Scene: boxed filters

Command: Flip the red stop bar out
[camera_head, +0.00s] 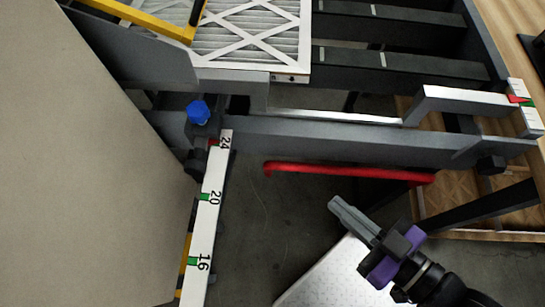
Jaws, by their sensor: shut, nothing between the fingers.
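The red stop bar (345,170) is a long thin bar with a short bent tip at its left end. It lies roughly level in the picture, just below the grey rail (330,138) of the machine frame. My gripper (336,205) is below the bar's middle in the picture, with its fingers together and pointing up and left. It appears apart from the bar and holds nothing. The bar's right end meets dark parts near the frame's right side, and how it is mounted there is hard to see.
A white ruler (212,205) with green marks runs down at the left, below a blue knob (198,112). A pleated filter (250,35) rests on the dark slats above. A beige panel (80,170) fills the left. Floor shows between ruler and gripper.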

